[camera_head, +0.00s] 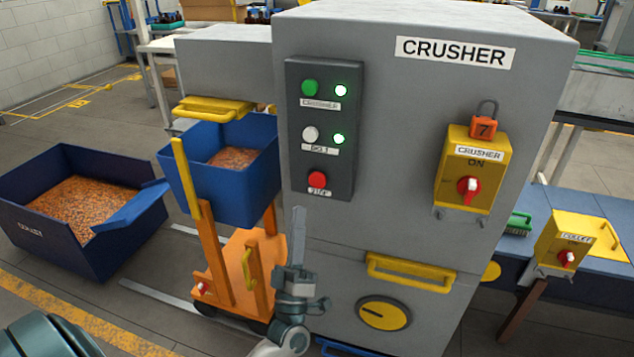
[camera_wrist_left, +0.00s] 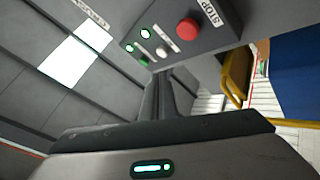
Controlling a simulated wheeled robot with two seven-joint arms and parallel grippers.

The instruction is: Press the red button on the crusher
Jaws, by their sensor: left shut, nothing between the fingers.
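The crusher (camera_head: 410,150) is a large grey machine with a dark button panel (camera_head: 297,120) on its front. The red button (camera_head: 317,180) is the lowest on the panel, below a white and a green button. In the left wrist view the red button (camera_wrist_left: 188,31) sits by a STOP label. My left gripper (camera_head: 299,212) is shut and empty, pointing up, just below the panel and lower left of the red button in the head view. It seems apart from the button. Its fingers (camera_wrist_left: 160,95) show in the wrist view. My right gripper is not in view.
An orange lift cart (camera_head: 243,275) with a blue bin (camera_head: 237,190) stands left of the crusher. A dark blue bin of granules (camera_head: 85,205) is further left. A yellow switch box (camera_head: 472,168) with a red knob and padlock is on the crusher's right. A yellow handle (camera_head: 410,275) sits low.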

